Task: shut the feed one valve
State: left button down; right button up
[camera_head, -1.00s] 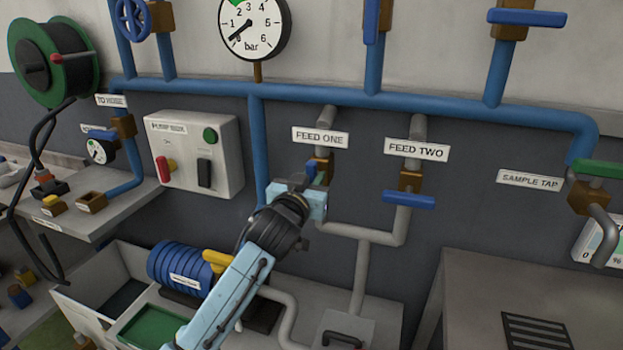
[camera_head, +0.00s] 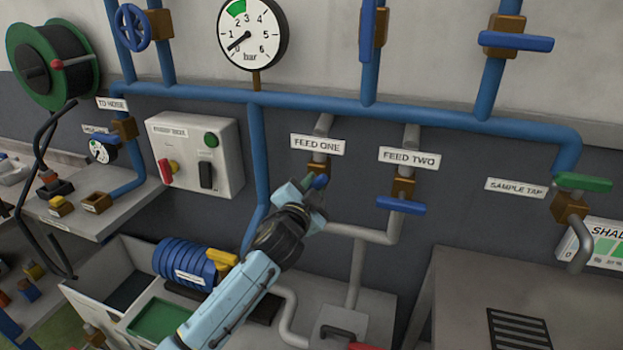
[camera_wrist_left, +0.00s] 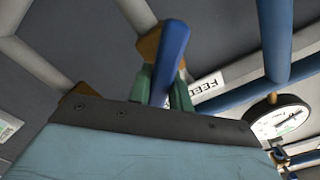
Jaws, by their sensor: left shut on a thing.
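The feed one valve has a brown body (camera_head: 317,170) under the FEED ONE label (camera_head: 318,145). Its blue handle (camera_head: 320,182) is partly hidden by my left gripper (camera_head: 312,188). In the left wrist view, the blue handle (camera_wrist_left: 170,62) lies between the green finger pads of my left gripper (camera_wrist_left: 166,92), which is shut on it. The brown valve body (camera_wrist_left: 149,42) shows behind the handle. The handle's exact angle to the pipe is hard to tell. My right gripper is not in view.
The feed two valve has a blue handle (camera_head: 401,205) lying crosswise, just right of feed one. A pressure gauge (camera_head: 253,34) is above. A control box (camera_head: 195,155) is left. The sample tap has a green handle (camera_head: 584,182) at the right. A grey pipe (camera_head: 360,234) runs below.

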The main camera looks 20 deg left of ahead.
pick_arm(q)
jog(key=m+p, duration=0.1)
jog(key=m, duration=0.3)
jog(key=shift+d+f+m+p, duration=0.1)
jog(key=shift+m+p, duration=0.2)
jog(key=shift+p, duration=0.05)
jog(key=shift+f+m+p, duration=0.15)
jog(key=shift+m+p, duration=0.2)
jog(key=shift+m, duration=0.65)
jog(key=shift+f+m+p, duration=0.1)
jog(key=shift+m+p, duration=0.2)
jog(key=shift+m, duration=0.7)
jog(key=c, duration=1.3)
grip_release()
jog(key=s, duration=1.3)
jog(key=shift+s+a, duration=0.2)
